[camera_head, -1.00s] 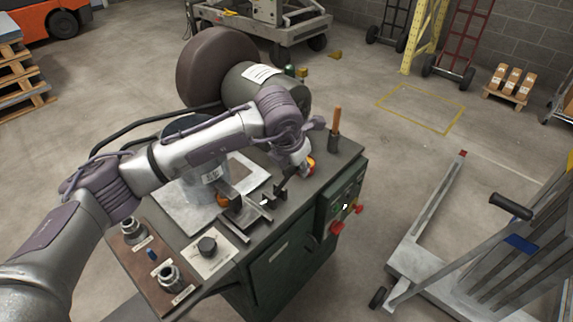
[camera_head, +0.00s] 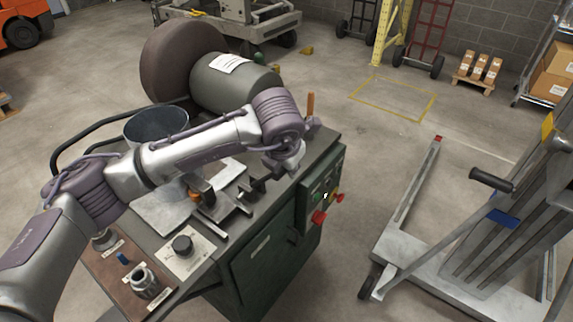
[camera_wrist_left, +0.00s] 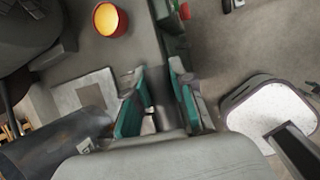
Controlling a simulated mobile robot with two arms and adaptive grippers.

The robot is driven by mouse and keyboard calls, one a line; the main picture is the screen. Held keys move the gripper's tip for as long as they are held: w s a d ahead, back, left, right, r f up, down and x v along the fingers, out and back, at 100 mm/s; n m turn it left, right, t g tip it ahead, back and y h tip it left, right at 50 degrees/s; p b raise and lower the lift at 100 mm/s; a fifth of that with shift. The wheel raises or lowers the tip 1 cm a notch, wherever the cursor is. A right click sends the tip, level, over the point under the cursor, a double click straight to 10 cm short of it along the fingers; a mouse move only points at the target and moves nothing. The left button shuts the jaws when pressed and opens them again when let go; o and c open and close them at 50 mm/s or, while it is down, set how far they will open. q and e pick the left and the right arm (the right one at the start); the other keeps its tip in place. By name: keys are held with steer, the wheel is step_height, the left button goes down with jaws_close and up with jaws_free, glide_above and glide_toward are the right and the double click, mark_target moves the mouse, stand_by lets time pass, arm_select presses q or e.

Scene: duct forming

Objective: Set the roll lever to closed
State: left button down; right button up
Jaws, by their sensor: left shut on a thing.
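My left gripper (camera_head: 262,181) is low over the right side of the green machine (camera_head: 262,255). In the left wrist view its two teal-padded fingers (camera_wrist_left: 158,103) are close together around a narrow grey piece, which I take for the roll lever. The lever is mostly hidden by the fingers and my forearm, so its position cannot be read. My right gripper is not in view.
A grey drum (camera_head: 236,82) stands behind. A wheeled lift (camera_head: 465,235) is at right.

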arm_select(q)
steer(key=c, duration=1)
jaws_free()
steer(key=shift+s+f, duration=0.2)
steer(key=shift+r, duration=0.1)
steer(key=v, duration=1.2)
steer(key=shift+w, duration=0.1)
